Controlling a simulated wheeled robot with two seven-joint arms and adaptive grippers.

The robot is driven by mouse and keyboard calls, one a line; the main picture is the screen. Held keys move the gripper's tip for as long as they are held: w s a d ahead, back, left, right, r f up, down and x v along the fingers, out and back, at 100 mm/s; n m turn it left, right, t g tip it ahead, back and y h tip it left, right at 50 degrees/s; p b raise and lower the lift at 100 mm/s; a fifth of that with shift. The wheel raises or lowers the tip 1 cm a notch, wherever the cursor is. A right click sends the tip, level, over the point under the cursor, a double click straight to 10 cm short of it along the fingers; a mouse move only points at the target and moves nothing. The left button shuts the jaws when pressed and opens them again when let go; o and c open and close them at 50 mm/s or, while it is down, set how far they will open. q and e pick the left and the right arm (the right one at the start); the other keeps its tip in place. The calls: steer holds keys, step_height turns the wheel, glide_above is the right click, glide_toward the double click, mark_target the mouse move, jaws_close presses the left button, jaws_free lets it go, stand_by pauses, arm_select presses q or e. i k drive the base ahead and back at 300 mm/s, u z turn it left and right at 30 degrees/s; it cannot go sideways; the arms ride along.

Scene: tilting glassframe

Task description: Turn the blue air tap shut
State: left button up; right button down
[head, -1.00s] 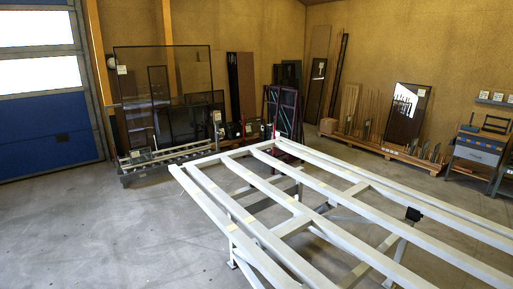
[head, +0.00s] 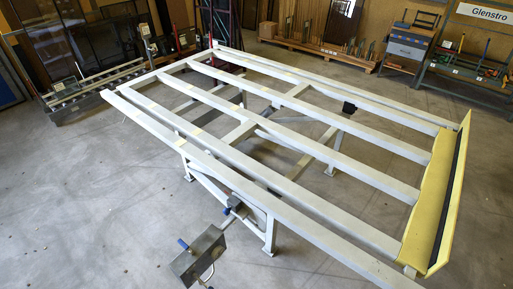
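A small blue part (head: 227,211) shows beside a dark fitting under the near side rail of the white tilting frame (head: 330,228). Another small blue part (head: 183,244) sticks out at the left of a grey metal box (head: 200,255) in front of the frame. A third blue bit lies at the bottom edge, below a curved metal bar. All are small, and I cannot tell which is the air tap or how its handle is turned. Neither of my grippers is in view.
The frame stands on legs across the middle, with a yellow padded ledge (head: 433,196) at its right end. A glass rack (head: 95,88) is at the back left. A workbench (head: 470,65) stands at the back right. The floor at left (head: 75,200) is clear.

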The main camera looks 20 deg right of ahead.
mark_target(181, 242)
steer(key=z, duration=0.45)
steer(key=k, duration=1)
steer(key=u, duration=0.45)
steer(key=i, duration=0.55)
steer(key=u, duration=0.2)
